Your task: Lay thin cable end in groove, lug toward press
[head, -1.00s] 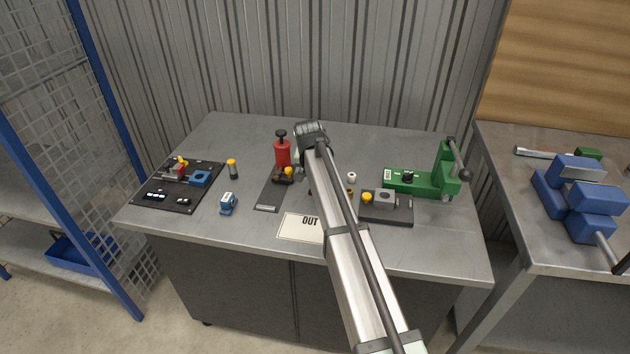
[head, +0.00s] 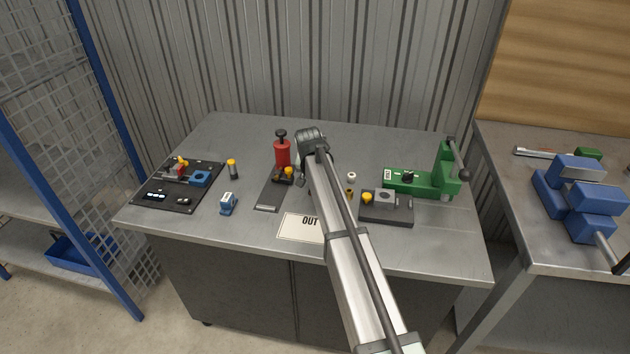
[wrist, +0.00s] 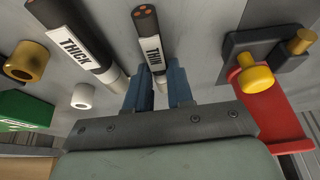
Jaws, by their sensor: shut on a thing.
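In the wrist view, the thin cable (wrist: 148,30), black with a white "THIN" label and copper cores at its far end, runs down between my gripper's blue fingers (wrist: 158,76). My gripper is shut on it near the pale metal end; the fingers partly hide that end. The red press (head: 282,153) stands on a dark base plate (head: 268,204) in the head view, beside a yellow knob (head: 289,173). The red body also shows in the wrist view (wrist: 268,105), right of the fingers. My arm hides the gripper and thin cable in the head view. I cannot clearly make out the groove.
The thick cable (wrist: 72,35) lies left of the thin one. A white ring (wrist: 82,95) and brass ring (wrist: 25,62) lie farther left. The green press (head: 420,180) and a dark block fixture (head: 386,212) stand right of my arm. An "OUT" card (head: 300,227) lies in front.

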